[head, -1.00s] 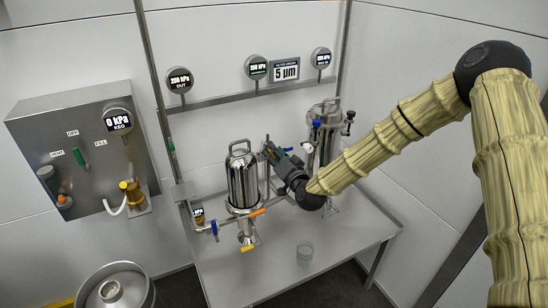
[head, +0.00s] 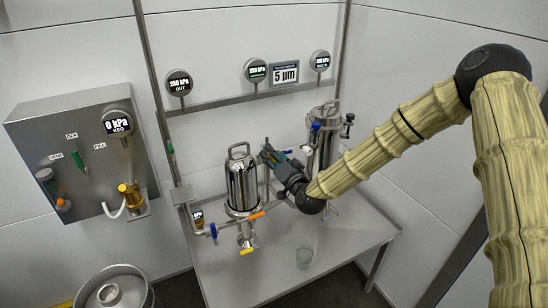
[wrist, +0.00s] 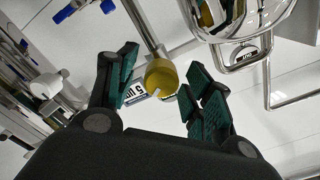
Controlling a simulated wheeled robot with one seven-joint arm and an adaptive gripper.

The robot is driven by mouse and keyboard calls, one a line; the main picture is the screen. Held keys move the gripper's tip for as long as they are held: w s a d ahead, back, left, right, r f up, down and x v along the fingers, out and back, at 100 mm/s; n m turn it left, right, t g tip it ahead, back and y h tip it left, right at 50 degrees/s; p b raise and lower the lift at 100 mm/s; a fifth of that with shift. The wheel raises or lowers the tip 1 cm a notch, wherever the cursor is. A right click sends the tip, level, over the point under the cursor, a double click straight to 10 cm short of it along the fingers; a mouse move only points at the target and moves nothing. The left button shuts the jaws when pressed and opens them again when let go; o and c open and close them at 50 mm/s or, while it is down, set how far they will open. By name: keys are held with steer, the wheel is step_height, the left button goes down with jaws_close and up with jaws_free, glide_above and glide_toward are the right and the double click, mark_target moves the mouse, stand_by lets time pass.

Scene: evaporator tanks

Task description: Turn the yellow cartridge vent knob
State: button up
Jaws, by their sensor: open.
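The yellow cartridge vent knob (wrist: 161,78) shows in the wrist view, round with a pale mark on its face, at the end of a metal stem. My gripper (wrist: 158,88) is open, with one green-padded finger on each side of the knob. I cannot tell whether either pad touches it. In the head view my gripper (head: 268,153) is beside the top of the left steel filter housing (head: 242,184). The yellow knob cannot be made out there, as my gripper covers that spot.
A second steel housing (head: 323,150) stands behind my gripper. A polished housing with a handle (wrist: 240,25) is close at the upper right of the wrist view. A control panel (head: 70,160) hangs at left.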

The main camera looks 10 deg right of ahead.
steer(key=v, duration=1.1)
steer(key=shift+s+d, duration=0.15)
steer(key=shift+s, duration=0.25)
steer(key=s+f+n+g+h, duration=0.1)
steer(key=s+f+g, duration=0.3)
steer(key=s+f, duration=0.7)
steer(key=s+f+n+g+h, duration=0.15)
steer(key=s+f+g, duration=0.45)
steer(key=f, duration=0.8)
steer(key=s+d+f+g+h, duration=0.1)
steer(key=s+d+f+g, duration=0.1)
steer(key=s, duration=0.7)
steer(key=s+d+f+n+g+h, duration=0.1)
steer(key=s+d+f, duration=0.3)
steer(key=s, duration=0.5)
steer(key=s+d+f+n+g+h, duration=0.1)
steer(key=s+d+f+g, duration=0.2)
steer(key=s, duration=0.6)
steer(key=shift+s+f+g+h, duration=0.35)
steer(key=shift+f+g, duration=0.15)
steer(key=shift+f, duration=0.45)
